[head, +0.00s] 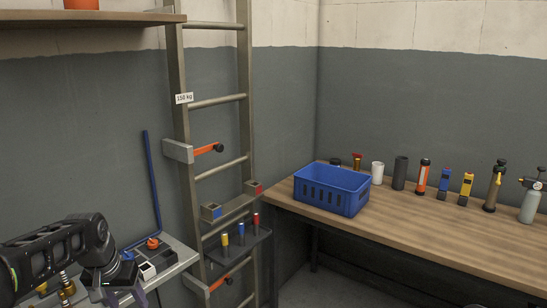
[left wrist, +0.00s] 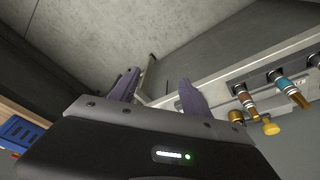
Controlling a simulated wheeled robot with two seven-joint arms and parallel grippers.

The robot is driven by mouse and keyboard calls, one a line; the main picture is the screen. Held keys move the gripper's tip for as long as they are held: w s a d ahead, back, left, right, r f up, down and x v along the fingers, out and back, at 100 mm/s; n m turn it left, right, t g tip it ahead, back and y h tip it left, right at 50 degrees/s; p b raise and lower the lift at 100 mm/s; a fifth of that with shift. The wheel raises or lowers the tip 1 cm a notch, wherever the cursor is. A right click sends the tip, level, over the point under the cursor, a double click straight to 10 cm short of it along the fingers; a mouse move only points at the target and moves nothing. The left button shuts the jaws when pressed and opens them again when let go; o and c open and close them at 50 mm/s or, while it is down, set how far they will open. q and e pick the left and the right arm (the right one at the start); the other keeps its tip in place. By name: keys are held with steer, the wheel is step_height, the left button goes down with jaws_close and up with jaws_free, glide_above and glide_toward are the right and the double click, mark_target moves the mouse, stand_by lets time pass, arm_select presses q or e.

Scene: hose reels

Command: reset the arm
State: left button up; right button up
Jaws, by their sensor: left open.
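My left arm comes in from the lower left of the head view, and its black gripper (head: 125,296) hangs low beside a small light grey panel (head: 178,257), partly cut off by the bottom edge. In the left wrist view my left gripper (left wrist: 158,92) shows two purple fingers spread apart, with nothing between them. A grey floor or wall surface and the edge of a light panel lie beyond the fingers. My right gripper is not in view.
A ladder (head: 179,130) stands against the wall, with brackets and a small tray. A blue crate (head: 331,190) and several bottles and tools stand on a wooden workbench (head: 430,232).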

arm_select(q)
steer(key=s+d+f+t+h, duration=0.1)
steer(key=d+f, duration=0.7)
steer(key=f, duration=0.3)
steer(key=d+f+t+h, duration=0.1)
steer(key=d+f+h, duration=0.1)
steer(key=d+f, duration=0.85)
steer(key=s+d+f+g, duration=0.1)
steer(key=s+d+f, duration=0.2)
steer(key=s+f, duration=0.2)
steer(key=s+d+f+g, duration=0.1)
steer(key=s+d+f, duration=0.3)
steer(key=s, duration=0.8)
steer(key=s+d+f+g+h, duration=0.1)
steer(key=s+d+f+g, duration=0.1)
steer(key=s+f, duration=0.4)
steer(key=s+d, duration=0.1)
steer(key=s, duration=0.2)
steer(key=shift+d+n, duration=0.2)
steer(key=shift+n, duration=0.1)
